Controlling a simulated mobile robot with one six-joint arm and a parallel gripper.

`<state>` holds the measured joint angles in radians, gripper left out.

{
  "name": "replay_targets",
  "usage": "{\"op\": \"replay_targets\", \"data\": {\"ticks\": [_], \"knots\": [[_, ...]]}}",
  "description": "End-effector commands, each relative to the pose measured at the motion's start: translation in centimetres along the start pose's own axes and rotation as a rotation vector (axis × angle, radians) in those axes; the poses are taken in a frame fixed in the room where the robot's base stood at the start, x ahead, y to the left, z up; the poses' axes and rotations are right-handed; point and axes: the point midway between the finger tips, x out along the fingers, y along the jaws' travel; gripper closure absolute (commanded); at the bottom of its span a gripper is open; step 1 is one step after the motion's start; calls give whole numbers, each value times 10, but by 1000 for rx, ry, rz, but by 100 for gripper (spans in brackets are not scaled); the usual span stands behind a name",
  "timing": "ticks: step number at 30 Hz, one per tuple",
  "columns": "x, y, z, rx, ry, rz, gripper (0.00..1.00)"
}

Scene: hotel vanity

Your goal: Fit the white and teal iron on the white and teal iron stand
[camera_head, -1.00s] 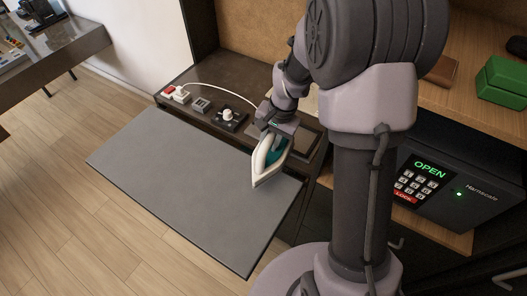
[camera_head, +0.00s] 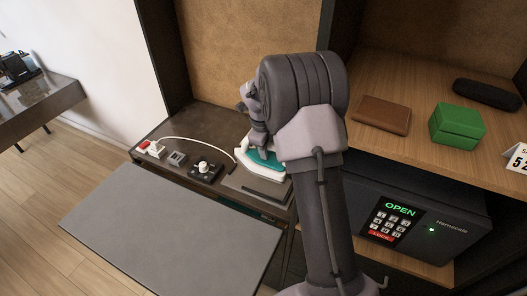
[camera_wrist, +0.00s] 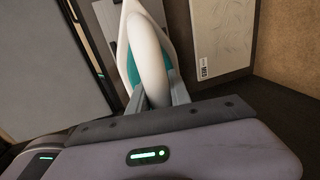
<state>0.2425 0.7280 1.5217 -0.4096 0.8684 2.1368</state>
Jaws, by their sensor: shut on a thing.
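The white and teal iron (camera_head: 268,160) is over the back right of the dark vanity shelf in the head view, partly hidden behind my arm. In the wrist view the iron's white handle (camera_wrist: 150,58) runs between the fingers of my gripper (camera_wrist: 158,88), which is shut on it. The iron's teal body and pale edge show beneath the handle. A flat grey plate (camera_head: 250,186) lies under and in front of the iron. I cannot tell whether the iron touches it. I cannot make out the iron stand apart from the iron.
A grey pull-out board (camera_head: 165,235) lies clear in front. A white cord (camera_head: 195,140) arcs behind a black switch unit (camera_head: 203,170). A pale panel (camera_wrist: 222,38) stands beside the iron.

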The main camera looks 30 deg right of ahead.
Motion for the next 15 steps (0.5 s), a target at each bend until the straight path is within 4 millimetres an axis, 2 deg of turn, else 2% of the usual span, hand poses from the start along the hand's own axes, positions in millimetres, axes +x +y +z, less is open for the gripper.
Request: {"op": "replay_targets", "data": {"ticks": [6, 15], "knots": [[27, 6, 0, -2, -1, 0, 100], [52, 10, 1, -2, -2, -1, 100]]}}
